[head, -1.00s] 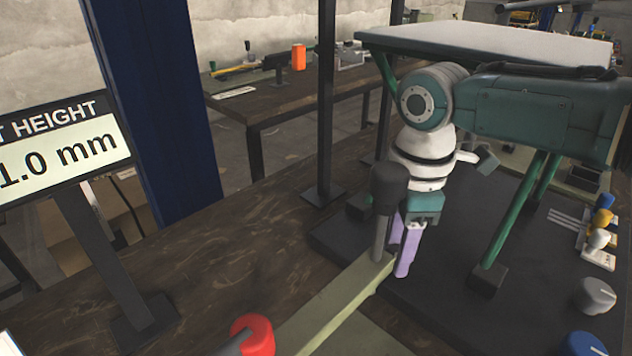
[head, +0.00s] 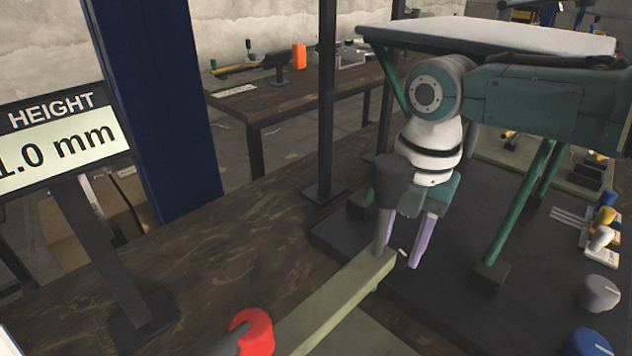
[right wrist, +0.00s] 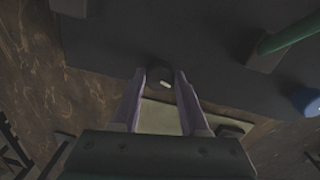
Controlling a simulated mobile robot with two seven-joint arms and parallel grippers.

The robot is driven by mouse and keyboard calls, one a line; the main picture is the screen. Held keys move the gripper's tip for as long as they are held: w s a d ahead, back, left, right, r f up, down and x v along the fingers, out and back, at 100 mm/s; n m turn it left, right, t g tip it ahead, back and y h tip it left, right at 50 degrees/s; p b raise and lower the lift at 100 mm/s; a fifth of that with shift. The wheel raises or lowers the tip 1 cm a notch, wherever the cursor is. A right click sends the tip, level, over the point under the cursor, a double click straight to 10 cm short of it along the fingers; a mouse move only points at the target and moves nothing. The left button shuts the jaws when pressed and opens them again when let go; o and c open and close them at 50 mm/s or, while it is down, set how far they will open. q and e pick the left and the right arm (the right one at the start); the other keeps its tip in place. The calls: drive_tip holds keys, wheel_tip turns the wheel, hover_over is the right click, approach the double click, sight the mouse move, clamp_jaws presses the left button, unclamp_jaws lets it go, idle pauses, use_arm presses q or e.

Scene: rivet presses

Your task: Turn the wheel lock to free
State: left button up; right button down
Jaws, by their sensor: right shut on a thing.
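A small dark round knob (right wrist: 160,76) with a white mark, which looks like the wheel lock, sits between the fingertips of my right gripper in the right wrist view. In the head view my right gripper (head: 402,251) reaches down behind a grey upright handle, and only the knob's white mark shows clearly between its pale purple fingers. The fingers are shut on the knob. The knob's label and end marks are not readable. My left gripper is not in view.
The grey handle with a dark cap (head: 392,182) stands close in front of my right gripper on an olive bar (head: 335,308). A grey knob (head: 598,292) and blue knob (head: 586,343) sit at right. Green legs (head: 520,210) hold a raised panel.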

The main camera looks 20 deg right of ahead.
drive_tip(key=n, duration=0.2)
drive_tip(key=shift+n+b, duration=0.3)
drive_tip(key=shift+n, duration=0.5)
drive_tip(key=shift+c, duration=2.1)
unclamp_jaws()
